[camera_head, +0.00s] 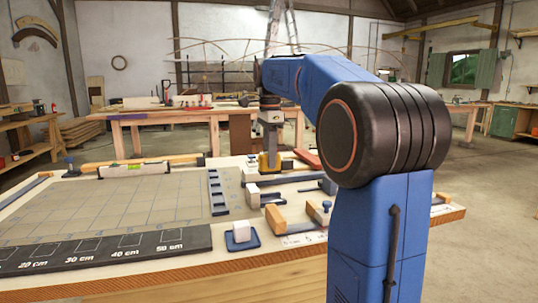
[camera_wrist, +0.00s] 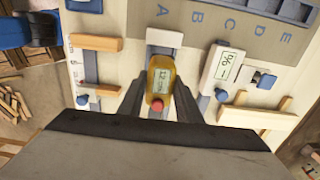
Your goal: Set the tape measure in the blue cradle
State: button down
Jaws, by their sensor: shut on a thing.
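Several clamps with wooden and white jaws lie around, such as an orange-ended one (camera_head: 275,219). A white meter (camera_wrist: 222,72) lies right of the gripper in the wrist view. A grey gridded board (camera_head: 120,205) fills the bench's left and is mostly clear.

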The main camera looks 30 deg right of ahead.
jog(key=shift+f, duration=4.75)
jog(key=c, duration=1.2)
grip_release()
jog(key=shift+r, duration=3.95)
